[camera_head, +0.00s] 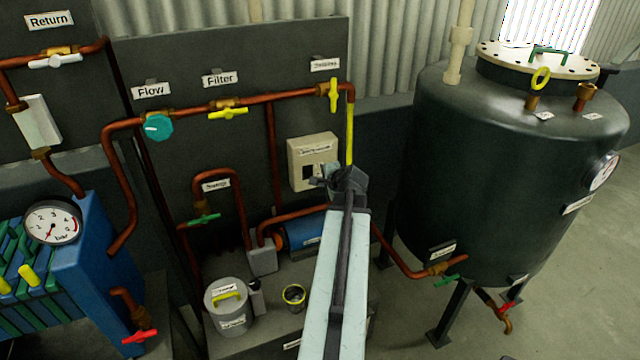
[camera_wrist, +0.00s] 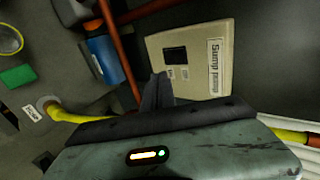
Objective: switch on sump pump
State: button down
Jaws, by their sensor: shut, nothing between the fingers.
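The sump pump switch box (camera_head: 312,158) is a beige box on the dark panel, below the copper pipe. In the wrist view the box (camera_wrist: 190,62) reads "Sump pump" and has a dark rocker or window and two small labels. My gripper (camera_head: 322,180) is shut and empty, in front of the lower part of the box. In the wrist view its fingers (camera_wrist: 158,88) point at the box's lower left edge. I cannot tell whether they touch it. The blue pump (camera_head: 303,232) lies below, partly hidden by my arm.
A large dark tank (camera_head: 500,150) stands on the right. Copper pipes with a teal knob (camera_head: 158,126) and yellow valves (camera_head: 228,113) cross the panel. A grey lidded canister (camera_head: 229,307) and a small yellow-rimmed cup (camera_head: 293,297) stand below. A blue plate unit (camera_head: 90,265) is at left.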

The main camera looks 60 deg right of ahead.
aim_at(308, 177)
jog(key=b+x, duration=0.1)
jog(key=x, duration=0.2)
jog(key=r+b+x, duration=0.1)
jog(key=x, duration=0.3)
jog(key=w+b+x, duration=0.1)
jog(key=x, duration=0.2)
jog(key=shift+w+d, duration=0.1)
jog(key=shift+d, duration=0.3)
jog(key=shift+b, duration=0.35)
